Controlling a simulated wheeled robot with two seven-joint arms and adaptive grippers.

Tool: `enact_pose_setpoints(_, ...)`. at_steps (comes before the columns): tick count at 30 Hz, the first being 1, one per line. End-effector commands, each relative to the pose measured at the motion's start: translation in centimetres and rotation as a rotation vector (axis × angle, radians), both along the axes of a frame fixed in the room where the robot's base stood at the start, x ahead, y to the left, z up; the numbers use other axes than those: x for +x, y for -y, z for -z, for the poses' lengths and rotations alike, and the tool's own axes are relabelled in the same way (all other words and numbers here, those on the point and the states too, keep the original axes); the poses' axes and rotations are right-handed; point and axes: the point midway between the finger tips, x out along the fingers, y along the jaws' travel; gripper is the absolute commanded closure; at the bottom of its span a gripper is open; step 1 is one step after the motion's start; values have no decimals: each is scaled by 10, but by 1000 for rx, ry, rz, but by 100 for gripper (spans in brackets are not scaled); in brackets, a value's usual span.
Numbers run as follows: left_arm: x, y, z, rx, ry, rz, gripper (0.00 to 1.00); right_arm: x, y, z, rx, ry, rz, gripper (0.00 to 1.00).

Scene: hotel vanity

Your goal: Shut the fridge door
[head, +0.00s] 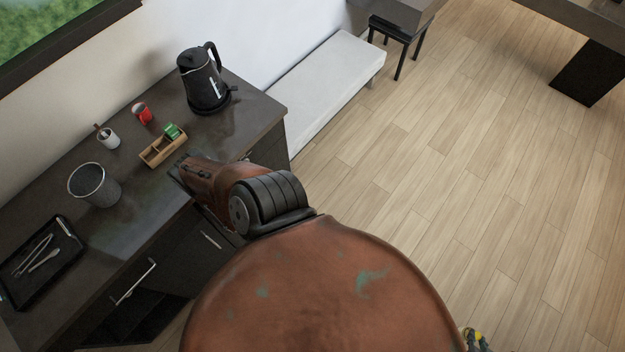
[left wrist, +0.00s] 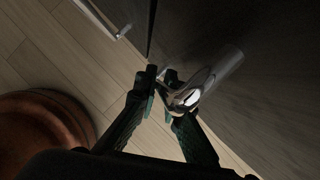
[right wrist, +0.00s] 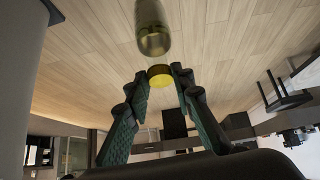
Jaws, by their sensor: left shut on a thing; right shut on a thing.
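In the left wrist view my left gripper (left wrist: 163,86) is shut on a shiny metal handle (left wrist: 192,92) on a dark panel (left wrist: 265,85), which looks like the fridge door. How far the door stands open cannot be told. In the head view my brown arm covers that area, and the left gripper is hidden. My right gripper (head: 474,338) shows only partly at the bottom edge of the head view. In the right wrist view it is shut on the yellow cap (right wrist: 160,75) of what looks like an olive, see-through bottle (right wrist: 152,28).
The dark counter (head: 130,215) holds a black kettle (head: 203,85), a bin (head: 94,186), a wooden box (head: 162,150), a cup (head: 108,137) and a black tray (head: 42,265). A white bench (head: 325,75) stands behind. The wood floor (head: 480,170) to the right is clear.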

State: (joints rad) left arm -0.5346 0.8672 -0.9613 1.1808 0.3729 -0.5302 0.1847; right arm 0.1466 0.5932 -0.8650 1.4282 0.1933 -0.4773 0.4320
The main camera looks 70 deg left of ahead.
Motion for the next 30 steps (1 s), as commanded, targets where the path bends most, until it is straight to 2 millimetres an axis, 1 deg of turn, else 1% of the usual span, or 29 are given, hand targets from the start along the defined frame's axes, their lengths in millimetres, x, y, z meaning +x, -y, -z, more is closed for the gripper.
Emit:
enact_pose_setpoints(1,-7,-9,-3,16,-13,0,100,1,-1,-1,1,3,-1,100)
enact_pose_setpoints(2,-7,-9,-3,16,-14,0,91,1,-1,-1,1,3,-1,100)
enact_pose_setpoints(5,-7,-9,-3,16,-14,0,84,1,-1,-1,1,3,0,100)
enact_pose_setpoints(14,-5,-7,-3,13,-11,0,84,1,0,-1,1,3,0,100)
enact_pose_setpoints(17,-3,-6,-6,11,-10,1,84,1,0,-1,1,3,0,100)
enact_pose_setpoints(20,0,-5,-13,11,-9,0,84,1,0,-1,1,3,1,100)
enact_pose_setpoints(23,5,-2,-26,9,-9,2,84,1,0,-1,1,2,1,100)
enact_pose_setpoints(30,19,6,-66,9,-9,2,84,1,0,-1,0,2,1,100)
